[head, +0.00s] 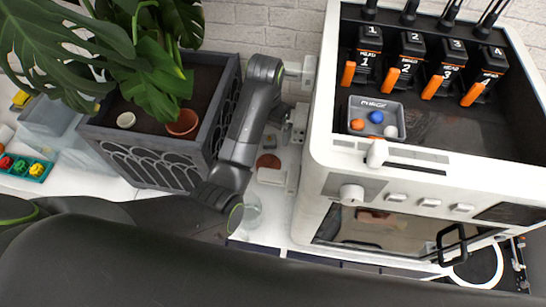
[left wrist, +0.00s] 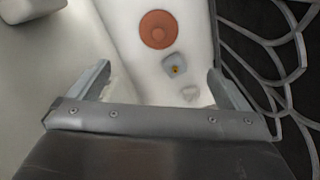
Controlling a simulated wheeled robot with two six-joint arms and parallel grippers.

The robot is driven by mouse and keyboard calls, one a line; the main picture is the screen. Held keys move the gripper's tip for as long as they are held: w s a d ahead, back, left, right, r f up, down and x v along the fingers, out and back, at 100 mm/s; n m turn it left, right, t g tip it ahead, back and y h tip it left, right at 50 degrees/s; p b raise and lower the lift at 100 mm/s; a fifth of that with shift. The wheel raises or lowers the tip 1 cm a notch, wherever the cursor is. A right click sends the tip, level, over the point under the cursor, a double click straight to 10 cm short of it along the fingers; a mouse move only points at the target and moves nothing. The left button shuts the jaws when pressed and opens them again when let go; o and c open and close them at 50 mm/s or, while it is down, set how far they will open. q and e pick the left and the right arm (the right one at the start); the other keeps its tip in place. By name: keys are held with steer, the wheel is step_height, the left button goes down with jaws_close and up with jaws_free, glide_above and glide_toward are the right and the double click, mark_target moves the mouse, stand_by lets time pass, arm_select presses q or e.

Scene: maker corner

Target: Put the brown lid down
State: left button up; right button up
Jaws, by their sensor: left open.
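The brown lid (head: 268,161) is a small round disc on the white surface between the planter and the white machine. In the left wrist view the lid (left wrist: 158,29) lies flat, with a darker dot at its middle. It is beyond my fingertips and apart from them. My left gripper (head: 289,121) is mostly hidden behind my arm in the head view. In the left wrist view its two fingers (left wrist: 156,74) stand wide apart with nothing held between them. My right gripper is in neither view.
A dark planter (head: 150,164) with a lattice front stands left of the lid. A white machine (head: 322,150) stands close on the right. A small grey piece with a yellow dot (left wrist: 175,65) lies near the lid. A clear vessel (head: 252,211) stands nearer me.

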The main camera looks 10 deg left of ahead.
arm_select(q)
step_height(320, 180, down, 2)
steer(key=f+b, duration=0.1)
steer(key=b, duration=0.1)
glide_above(268, 160)
step_height(268, 160, down, 7)
steer(key=shift+p, duration=0.45)
steer(key=shift+f, duration=3.4)
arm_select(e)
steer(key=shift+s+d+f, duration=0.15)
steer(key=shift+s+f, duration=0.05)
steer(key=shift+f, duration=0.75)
arm_select(q)
steer(key=c, duration=1.1)
steer(key=shift+o, duration=0.2)
steer(key=shift+r, duration=0.1)
